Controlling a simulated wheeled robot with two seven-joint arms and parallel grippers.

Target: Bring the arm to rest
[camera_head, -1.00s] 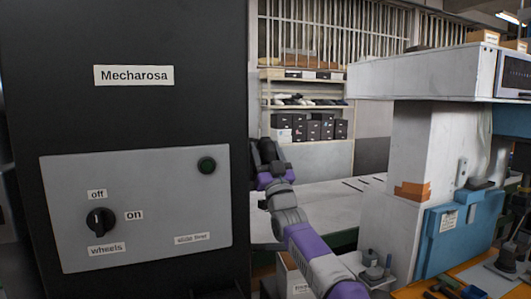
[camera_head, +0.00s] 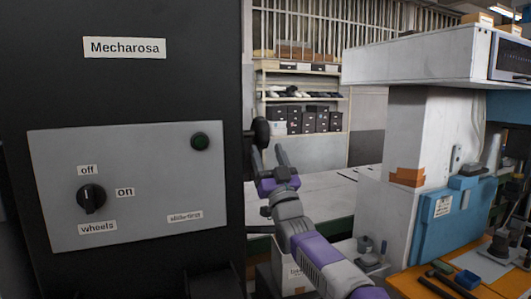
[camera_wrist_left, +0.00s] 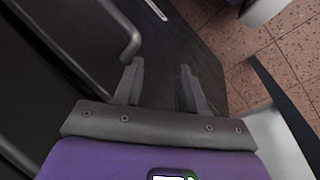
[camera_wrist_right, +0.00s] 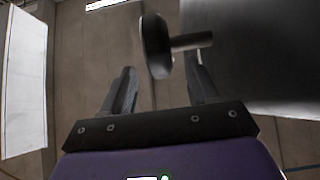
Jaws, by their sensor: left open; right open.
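My right gripper (camera_head: 268,150) is open and empty beside the right edge of the black machine (camera_head: 215,70). A black round knob (camera_head: 261,131) stands out from that edge, just above the fingertips. In the right wrist view the knob (camera_wrist_right: 156,46) and its short shaft appear between or beyond the open fingers (camera_wrist_right: 161,70); no grip on it shows. My left gripper (camera_wrist_left: 160,66) is open and empty, seen only in the left wrist view. It points at a dark surface, with a grey bent bar (camera_wrist_left: 130,38) to its left.
The machine's grey panel (camera_head: 150,150) carries a black rotary switch (camera_head: 91,198) and a dark green button (camera_head: 200,141). A white press-like machine (camera_head: 410,130) stands at right, near an orange bench (camera_head: 400,285). A pale table (camera_head: 325,190) and shelves (camera_head: 300,90) lie behind.

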